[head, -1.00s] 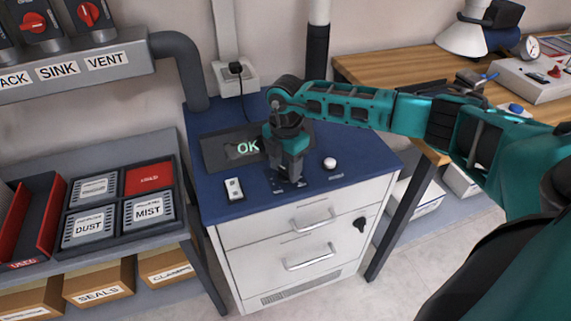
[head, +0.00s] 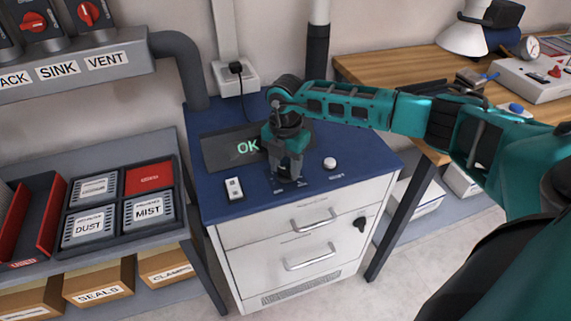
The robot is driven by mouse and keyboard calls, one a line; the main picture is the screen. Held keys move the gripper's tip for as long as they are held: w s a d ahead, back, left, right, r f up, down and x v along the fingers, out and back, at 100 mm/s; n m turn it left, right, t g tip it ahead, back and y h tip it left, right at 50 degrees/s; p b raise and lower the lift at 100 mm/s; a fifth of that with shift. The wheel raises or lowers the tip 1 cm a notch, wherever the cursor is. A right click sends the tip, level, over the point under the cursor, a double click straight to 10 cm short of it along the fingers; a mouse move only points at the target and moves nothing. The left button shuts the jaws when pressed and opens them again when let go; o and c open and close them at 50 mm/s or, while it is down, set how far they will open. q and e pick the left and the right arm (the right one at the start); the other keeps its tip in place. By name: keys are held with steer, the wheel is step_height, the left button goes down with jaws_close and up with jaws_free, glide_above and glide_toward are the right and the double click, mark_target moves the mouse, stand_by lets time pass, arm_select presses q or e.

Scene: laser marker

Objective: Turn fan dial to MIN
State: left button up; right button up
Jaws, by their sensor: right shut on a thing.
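My right gripper (head: 284,176) points down over the front middle of the blue cabinet top (head: 215,207). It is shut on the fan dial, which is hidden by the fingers. Only bits of the dial's printed markings show beside the fingertips, and I cannot read them or tell which way the dial points. A dark display (head: 218,152) behind the gripper reads OK in green; the gripper covers its right part. My left gripper is not in view.
A white rocker switch (head: 234,189) is left of the gripper and a round white button (head: 330,164) is right of it. A power plug (head: 236,68) sits in the wall socket. A shelf with labelled cartridges (head: 148,209) stands left, a wooden bench (head: 390,68) right.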

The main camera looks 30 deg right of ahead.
steer(key=n, duration=0.5)
steer(key=shift+d+n, duration=0.1)
steer(key=shift+n, duration=0.2)
steer(key=n+b, duration=0.1)
steer(key=n, duration=0.3)
steer(key=shift+n, duration=0.3)
steer(key=n+b, duration=0.1)
steer(key=n, duration=0.4)
steer(key=shift+w+n+b, duration=0.1)
steer(key=shift+n+b, duration=0.55)
steer(key=shift+n, duration=1.25)
steer(key=shift+r, duration=0.1)
steer(key=o, duration=1.1)
steer(key=shift+c, duration=0.2)
